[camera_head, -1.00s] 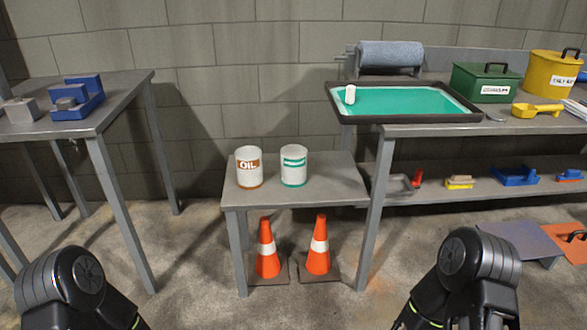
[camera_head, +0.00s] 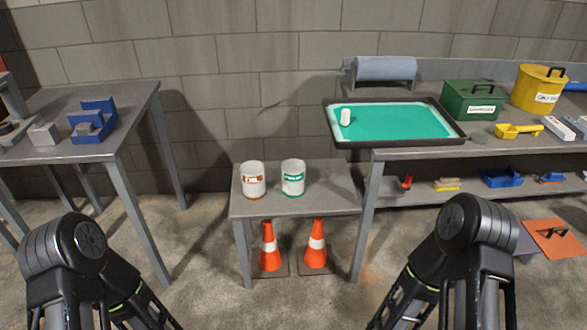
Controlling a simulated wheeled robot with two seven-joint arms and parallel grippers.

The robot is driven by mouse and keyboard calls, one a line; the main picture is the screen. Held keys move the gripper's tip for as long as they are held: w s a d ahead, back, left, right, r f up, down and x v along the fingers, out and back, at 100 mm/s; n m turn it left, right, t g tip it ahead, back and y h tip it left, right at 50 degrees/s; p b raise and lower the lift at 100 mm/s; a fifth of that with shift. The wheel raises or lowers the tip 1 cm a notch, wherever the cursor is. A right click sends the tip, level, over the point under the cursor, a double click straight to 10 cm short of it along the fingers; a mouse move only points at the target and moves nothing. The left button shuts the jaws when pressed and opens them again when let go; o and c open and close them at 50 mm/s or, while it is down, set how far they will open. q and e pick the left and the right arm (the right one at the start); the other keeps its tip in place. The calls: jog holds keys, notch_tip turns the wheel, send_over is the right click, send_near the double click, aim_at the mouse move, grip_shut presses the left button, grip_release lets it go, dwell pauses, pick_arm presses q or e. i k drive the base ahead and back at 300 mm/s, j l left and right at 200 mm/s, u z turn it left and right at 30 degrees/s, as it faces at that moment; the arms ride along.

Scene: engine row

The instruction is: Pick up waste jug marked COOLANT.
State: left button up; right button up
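Two white jugs stand upright on a low grey table (camera_head: 325,200) in the middle. The right one (camera_head: 293,178) has a teal-green label band and teal lower rim; its lettering is too small to read now. The left one (camera_head: 253,180) has a brown label, which read OIL in the earlier view. My two arms come in at the bottom left and bottom right, short of the low table. Both grippers are outside the picture, below its bottom edge.
Two orange cones (camera_head: 268,246) stand under the low table. A workbench on the right holds a black-rimmed tray (camera_head: 395,143) with green liquid, a green box (camera_head: 472,99) and a yellow bin (camera_head: 538,88). A left table (camera_head: 60,151) holds blue and grey blocks.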

aim_at(292, 170)
jog(key=i+l, duration=0.15)
jog(key=l, duration=0.2)
jog(key=i+l, duration=0.15)
jog(key=l, duration=0.2)
jog(key=i+l, duration=0.15)
jog(key=l, duration=0.2)
jog(key=i+l, duration=0.15)
jog(key=l, duration=0.2)
jog(key=i+l, duration=0.15)
jog(key=l, duration=0.2)
jog(key=i+l, duration=0.15)
jog(key=l, duration=0.2)
jog(key=i+l, duration=0.15)
jog(key=l, duration=0.2)
